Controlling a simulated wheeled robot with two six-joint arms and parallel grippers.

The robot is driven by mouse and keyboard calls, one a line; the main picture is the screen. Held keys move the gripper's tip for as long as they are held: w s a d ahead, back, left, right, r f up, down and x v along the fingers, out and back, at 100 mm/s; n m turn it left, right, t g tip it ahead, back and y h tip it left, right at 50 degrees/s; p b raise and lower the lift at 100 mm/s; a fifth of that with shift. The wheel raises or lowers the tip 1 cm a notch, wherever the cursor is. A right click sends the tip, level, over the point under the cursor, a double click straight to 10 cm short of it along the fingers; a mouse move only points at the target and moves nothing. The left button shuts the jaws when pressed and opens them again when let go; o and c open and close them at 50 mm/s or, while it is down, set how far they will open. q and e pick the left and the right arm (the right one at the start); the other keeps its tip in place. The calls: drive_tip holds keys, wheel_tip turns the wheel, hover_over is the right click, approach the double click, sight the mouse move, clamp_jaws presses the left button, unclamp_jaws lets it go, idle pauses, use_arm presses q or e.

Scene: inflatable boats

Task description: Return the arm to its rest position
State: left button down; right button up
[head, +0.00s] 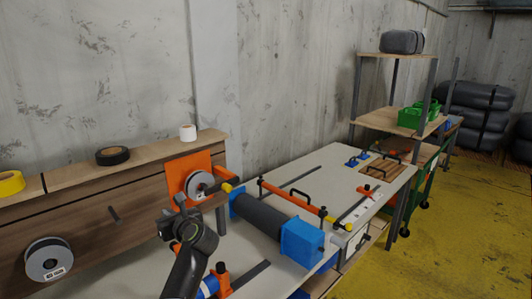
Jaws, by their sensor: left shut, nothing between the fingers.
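My left arm (186,268) rises from the bottom edge of the head view, left of centre. My left gripper (168,214) is at its upper end, in front of the wooden back panel and the left end of the workbench. It looks shut and empty, though its fingertips are small and dark here. Just beyond it stand an orange holder (178,167) and a grey-white reel (198,185). Whether it touches anything there I cannot tell. My right gripper is out of view.
A dark roller with a blue end block (301,243) lies on the workbench (318,170), beside an orange-and-yellow bar (290,201). Tape rolls, one black (112,155), sit on the wooden ledge. Shelves with green bins (411,117) stand at right. The yellow floor (440,225) is open.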

use_arm(q)
drive_tip(key=s+d+r+m+t+h, duration=0.2)
drive_tip(key=s+m+t, duration=0.25)
drive_tip(key=m, duration=0.35)
drive_tip(key=s+d+r+m+t+h, duration=0.2)
drive_tip(key=s+m+t+h, duration=0.1)
drive_tip(key=m+t, duration=0.35)
drive_tip(key=s+d+f+m+h, duration=0.4)
drive_tip(key=s+d+m+h, duration=0.2)
drive_tip(key=m+h, duration=0.6)
drive_tip(key=s+d+f+m+g, duration=0.2)
drive_tip(key=s+f+m+g, duration=0.6)
drive_tip(key=s+f+m, duration=0.4)
drive_tip(key=s+a+f+m+g+y, duration=0.2)
drive_tip(key=s+a+f+g, duration=0.1)
drive_tip(key=s, duration=0.5)
drive_tip(key=s+a+f+m+g+y, duration=0.2)
drive_tip(key=s+a+f+g+y, duration=0.15)
drive_tip(key=s, duration=0.35)
drive_tip(key=s+a+f+m+g+y, duration=0.2)
drive_tip(key=s+a+g, duration=0.2)
drive_tip(key=s, duration=0.4)
wheel_tip(320, 180, down, 30)
drive_tip(key=a+g+b, duration=0.1)
drive_tip(key=b, duration=0.3)
drive_tip(key=s+d+f+g+h+b, duration=0.1)
drive_tip(key=s+f+b, duration=0.2)
drive_tip(key=s+f, duration=1.2)
wheel_tip(320, 180, down, 3)
drive_tip(key=shift+d+r, duration=0.15)
